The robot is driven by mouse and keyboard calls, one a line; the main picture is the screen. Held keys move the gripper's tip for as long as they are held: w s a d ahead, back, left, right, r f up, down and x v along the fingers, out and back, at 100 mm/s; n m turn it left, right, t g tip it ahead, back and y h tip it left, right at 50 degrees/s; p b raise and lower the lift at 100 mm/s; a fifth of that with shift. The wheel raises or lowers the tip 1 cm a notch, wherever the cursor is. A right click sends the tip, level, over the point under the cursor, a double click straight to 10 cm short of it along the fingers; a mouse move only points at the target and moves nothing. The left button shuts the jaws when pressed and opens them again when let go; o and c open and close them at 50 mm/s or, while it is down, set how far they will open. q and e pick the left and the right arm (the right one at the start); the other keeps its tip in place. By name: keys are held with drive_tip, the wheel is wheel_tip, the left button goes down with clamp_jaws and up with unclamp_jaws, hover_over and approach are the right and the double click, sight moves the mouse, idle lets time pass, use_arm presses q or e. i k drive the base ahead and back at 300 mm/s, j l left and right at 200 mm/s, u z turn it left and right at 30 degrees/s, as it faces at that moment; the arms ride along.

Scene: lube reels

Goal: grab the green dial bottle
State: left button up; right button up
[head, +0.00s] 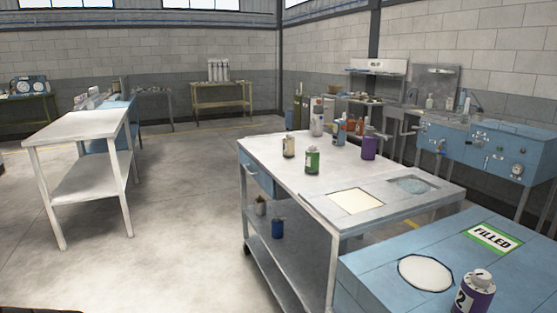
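A green bottle (313,161) with a light cap stands upright on the white workbench (270,165), near the middle of its top. Its dial is too small to make out. A cream bottle (289,146) stands just behind it to the left. A purple bottle (369,148) stands farther back to the right. Neither of my grippers shows in the head view.
Several more bottles stand at the bench's far end, including a white one (317,121). A white table (85,125) stands left, with open floor between.

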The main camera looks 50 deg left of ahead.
sight(312, 159)
drive_tip(key=u, duration=1.3)
drive_tip(key=z, duration=0.45)
drive_tip(key=i+j+z, duration=0.15)
drive_tip(key=z, duration=0.25)
drive_tip(key=i+j+z, duration=0.1)
drive_tip(key=j+z, duration=0.35)
drive_tip(key=i+j+z, duration=0.15)
drive_tip(key=j+z, duration=0.15)
drive_tip(key=j, duration=0.4)
drive_tip(key=j+z, duration=0.3)
drive_tip(key=j, duration=0.35)
drive_tip(key=j+z, duration=0.1)
drive_tip(key=j, duration=1.5)
drive_tip(key=i, duration=0.05)
